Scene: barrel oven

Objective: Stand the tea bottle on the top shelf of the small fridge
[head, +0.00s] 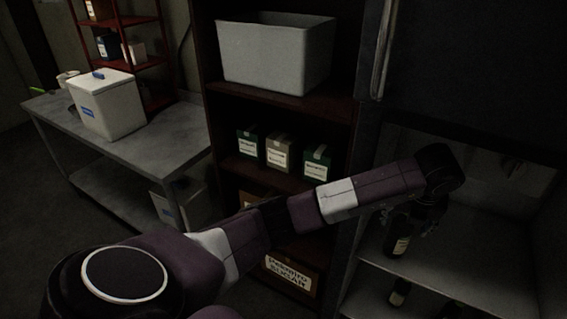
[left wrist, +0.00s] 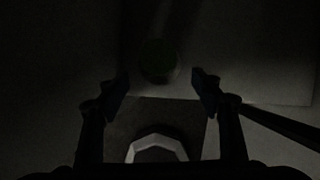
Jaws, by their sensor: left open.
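The tea bottle (head: 399,238), dark with a pale label, stands upright on the top shelf (head: 455,248) of the small fridge, near its front left. My left arm reaches into the open fridge. My left gripper (head: 428,218) is beside the bottle's upper part, dark and partly lost in shadow. In the left wrist view its two fingers (left wrist: 160,92) are apart, with nothing clamped between them. A dim green round shape (left wrist: 158,60), which seems to be the bottle, lies just beyond the fingertips. My right gripper is not in view.
A lower fridge shelf holds another dark bottle (head: 399,292). To the left, a dark red shelf unit carries a grey bin (head: 275,52) and several small boxes (head: 280,153). A metal table (head: 165,140) with a white container (head: 106,105) stands further left.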

